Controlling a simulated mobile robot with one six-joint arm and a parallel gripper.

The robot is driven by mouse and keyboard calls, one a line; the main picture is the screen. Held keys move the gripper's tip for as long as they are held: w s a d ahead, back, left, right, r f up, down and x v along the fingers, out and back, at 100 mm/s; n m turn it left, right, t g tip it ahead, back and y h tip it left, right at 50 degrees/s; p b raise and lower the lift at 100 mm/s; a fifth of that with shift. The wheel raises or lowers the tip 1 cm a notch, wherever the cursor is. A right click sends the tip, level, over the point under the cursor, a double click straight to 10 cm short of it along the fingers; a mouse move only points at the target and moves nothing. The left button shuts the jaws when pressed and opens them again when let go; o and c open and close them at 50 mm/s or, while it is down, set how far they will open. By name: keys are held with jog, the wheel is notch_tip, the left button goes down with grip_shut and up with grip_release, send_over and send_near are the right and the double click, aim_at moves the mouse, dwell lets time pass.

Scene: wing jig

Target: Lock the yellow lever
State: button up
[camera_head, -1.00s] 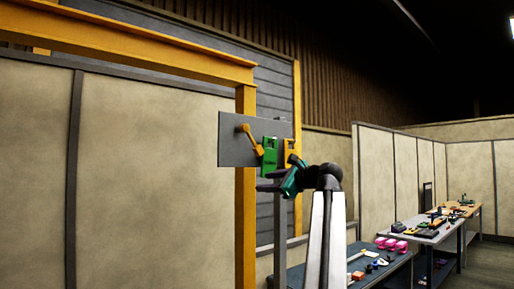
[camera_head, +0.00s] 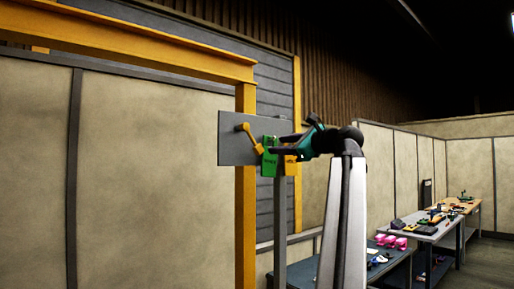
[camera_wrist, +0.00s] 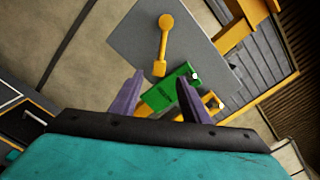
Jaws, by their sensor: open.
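The yellow lever (camera_head: 251,139) is on a grey upright plate (camera_head: 229,149), left of a green block (camera_head: 269,160). In the wrist view the lever (camera_wrist: 164,42) has its round end at the top, and its arm runs down to a square tip just beyond my fingers. My gripper (camera_wrist: 159,85) is open, with two purple fingers apart and nothing held. The green block (camera_wrist: 170,88) appears between and behind the fingers; contact cannot be told. In the head view my gripper (camera_head: 277,145) is in front of the plate's right part.
A yellow-orange block (camera_head: 291,166) is right of the green block, partly hidden by my gripper. A yellow beam post (camera_head: 245,220) stands behind the plate. Tables with tools and pink items (camera_head: 390,240) are at the right.

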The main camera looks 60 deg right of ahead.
aim_at(259, 146)
jog(key=p+x, duration=0.5)
jog(key=x, duration=0.7)
jog(key=shift+w+d, duration=0.25)
jog(key=shift+w, duration=0.3)
grip_shut()
